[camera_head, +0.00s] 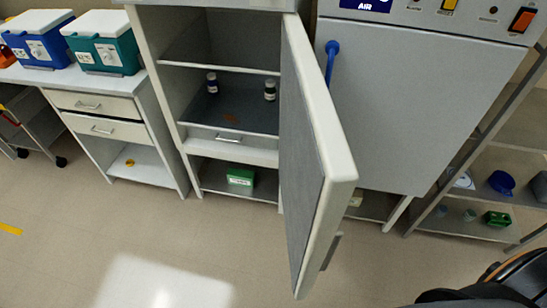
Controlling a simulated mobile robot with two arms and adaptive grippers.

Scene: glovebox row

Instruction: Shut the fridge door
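The fridge (157,75) stands in the middle, its front open. Its door (320,140) is swung wide outward, hinged on the right side, with its free edge toward me. The grey inner face (300,190) shows on the left of the door. A grey handle (331,252) sticks out low on the door's outer side. Two small vials (211,83) (270,90) stand inside on a shelf. No gripper fingers can be made out. A dark curved part at the bottom right seems to be my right arm. Nothing visible touches the door.
A blue handle (331,60) is on the white cabinet right of the door. A drawer unit (100,105) with blue and teal coolers stands left. A green box (240,177) sits below the fridge. A shelf rack (470,220) stands right. The floor left of the door is clear.

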